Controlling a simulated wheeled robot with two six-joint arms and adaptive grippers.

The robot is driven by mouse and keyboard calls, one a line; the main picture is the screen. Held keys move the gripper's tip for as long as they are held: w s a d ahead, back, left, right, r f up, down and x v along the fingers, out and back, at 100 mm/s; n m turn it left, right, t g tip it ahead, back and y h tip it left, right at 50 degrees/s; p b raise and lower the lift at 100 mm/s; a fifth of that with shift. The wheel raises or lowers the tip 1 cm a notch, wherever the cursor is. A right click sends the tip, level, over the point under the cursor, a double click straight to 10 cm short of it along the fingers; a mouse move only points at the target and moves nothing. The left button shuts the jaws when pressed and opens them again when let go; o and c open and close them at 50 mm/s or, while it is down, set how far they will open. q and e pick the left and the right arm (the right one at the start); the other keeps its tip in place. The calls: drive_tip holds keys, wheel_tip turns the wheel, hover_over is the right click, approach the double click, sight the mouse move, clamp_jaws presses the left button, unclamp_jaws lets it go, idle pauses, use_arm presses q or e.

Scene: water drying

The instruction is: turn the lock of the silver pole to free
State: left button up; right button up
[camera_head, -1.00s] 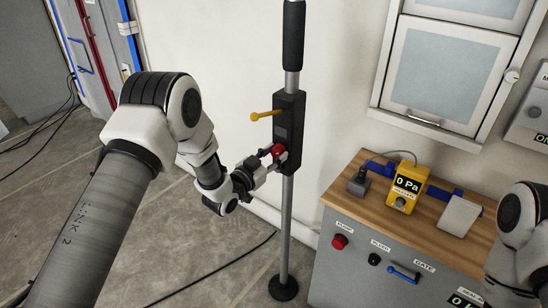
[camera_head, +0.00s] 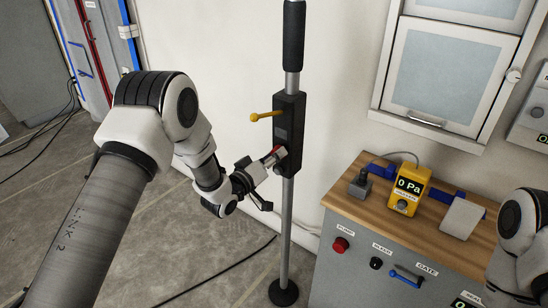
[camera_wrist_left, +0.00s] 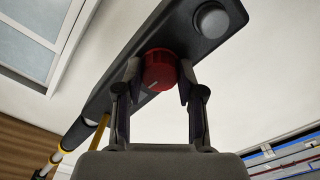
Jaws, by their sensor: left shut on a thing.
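The silver pole (camera_head: 286,225) stands upright on a round black base and carries a black lock box (camera_head: 291,115) partway up. A red knob (camera_head: 278,151) on the box is mostly hidden by my left gripper (camera_head: 271,160). In the left wrist view the red knob (camera_wrist_left: 160,66) sits between the two fingers of my left gripper (camera_wrist_left: 158,80), which is shut on it. A small pale mark shows on the knob's face. A yellow lever (camera_head: 265,116) sticks out left from the box above the knob. My right gripper is out of view.
A cable (camera_head: 215,275) crosses the floor left of the pole.

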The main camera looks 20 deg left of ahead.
use_arm(q)
drive_tip(key=shift+n, duration=0.6)
drive_tip(key=o, duration=1.1)
drive_tip(key=shift+o, duration=0.2)
drive_tip(key=shift+s, duration=0.1)
drive_tip(key=v, duration=1.1)
drive_tip(key=shift+s+a, duration=0.15)
drive_tip(key=shift+s, duration=0.25)
